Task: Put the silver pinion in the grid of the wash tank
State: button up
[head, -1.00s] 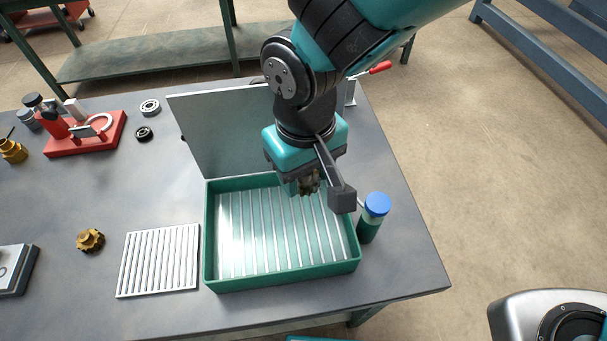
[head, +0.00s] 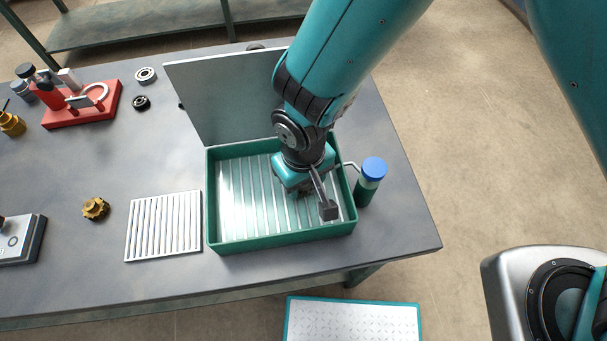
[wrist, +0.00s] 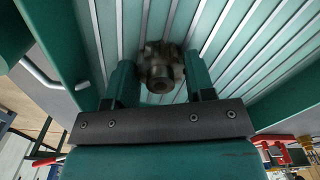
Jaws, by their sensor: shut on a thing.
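The silver pinion (wrist: 160,66), a dark metallic toothed gear, sits between the two fingers of my gripper (wrist: 161,80) in the wrist view. My gripper is shut on it. The wash tank (head: 283,243) is a green box with a raised grey lid (head: 225,100). Its slatted grid (head: 238,200) covers the floor and also fills the background of the wrist view (wrist: 225,45). In the head view my gripper (head: 304,192) is down inside the tank, right of its middle. The pinion is mostly hidden there by my wrist. I cannot tell whether it touches the grid.
A green bottle with a blue cap (head: 370,184) stands close to the tank's right wall. A loose slatted rack (head: 163,226) and a brass gear (head: 96,209) lie to the left. A red fixture (head: 82,104) and two rings are farther back. The grid's left part is clear.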

jog(key=o, duration=0.6)
jog(key=shift+f, duration=0.15)
jog(key=o, duration=0.4)
notch_tip(320, 180, up, 12)
jog(key=shift+r+b, duration=0.25)
jog(key=shift+b, duration=0.75)
jog(key=s+d+r+y, duration=0.1)
jog(key=s+d+r, duration=0.1)
jog(key=d+r, duration=0.2)
jog(key=s+d+r+y, duration=0.1)
jog(key=s+d+r, duration=0.1)
jog(key=d+r, duration=0.3)
jog(key=s+d+r+y, duration=0.2)
jog(key=d+r, duration=0.2)
jog(key=d, duration=0.4)
jog(key=shift+d+r, duration=0.2)
jog(key=shift+r, duration=0.05)
